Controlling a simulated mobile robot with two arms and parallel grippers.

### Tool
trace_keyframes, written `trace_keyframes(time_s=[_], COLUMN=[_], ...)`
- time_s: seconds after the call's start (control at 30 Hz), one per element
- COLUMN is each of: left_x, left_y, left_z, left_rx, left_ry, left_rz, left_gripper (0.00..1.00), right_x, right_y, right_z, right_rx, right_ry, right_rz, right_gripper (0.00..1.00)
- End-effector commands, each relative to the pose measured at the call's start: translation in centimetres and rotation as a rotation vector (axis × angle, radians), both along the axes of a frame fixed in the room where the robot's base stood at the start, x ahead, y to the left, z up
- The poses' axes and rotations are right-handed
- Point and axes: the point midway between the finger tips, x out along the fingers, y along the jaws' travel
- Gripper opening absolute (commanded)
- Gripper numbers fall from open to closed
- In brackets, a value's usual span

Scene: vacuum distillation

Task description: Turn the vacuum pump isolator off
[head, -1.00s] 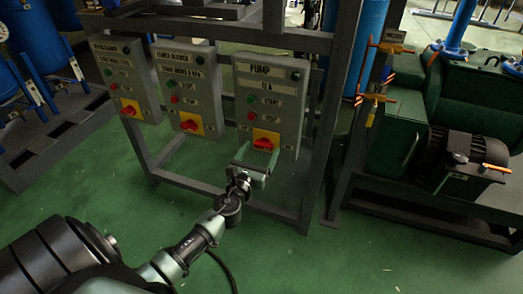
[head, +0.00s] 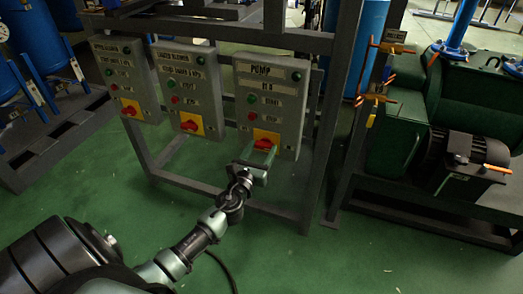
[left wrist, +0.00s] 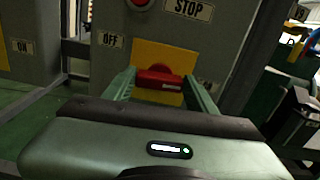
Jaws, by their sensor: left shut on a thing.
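The pump control box (head: 268,80) is the right one of three grey boxes on the frame. Its red isolator knob (head: 263,143) sits on a yellow plate (head: 269,133) at the bottom. My left gripper (head: 259,150) is at this knob from below and in front. In the left wrist view its two green fingers (left wrist: 159,82) stand on either side of the red knob (left wrist: 158,76), shut on its ends. The knob lies about crosswise there. An OFF label (left wrist: 110,40) is to its left. The exact finger contact is hard to see. My right gripper is not in view.
Two similar boxes with red isolators stand to the left: the middle one (head: 188,88) and the left one (head: 128,80). A grey frame post (head: 325,110) rises just right of the pump box. Green machinery (head: 395,135) is farther right. Green floor is open in front.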

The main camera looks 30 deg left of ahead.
Motion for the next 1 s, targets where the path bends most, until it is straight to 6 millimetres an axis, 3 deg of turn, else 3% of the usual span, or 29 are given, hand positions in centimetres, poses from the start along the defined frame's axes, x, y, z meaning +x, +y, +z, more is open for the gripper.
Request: trace_keyframes(time_s=[1.0], left_x=[-0.1], left_y=[0.3], left_z=[-0.3], left_rx=[-0.875], left_ry=[-0.208], left_rz=[0.002], left_gripper=[0.16], right_x=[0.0], right_y=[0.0], right_z=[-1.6], right_rx=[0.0], right_ry=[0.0], right_rz=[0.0], right_gripper=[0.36])
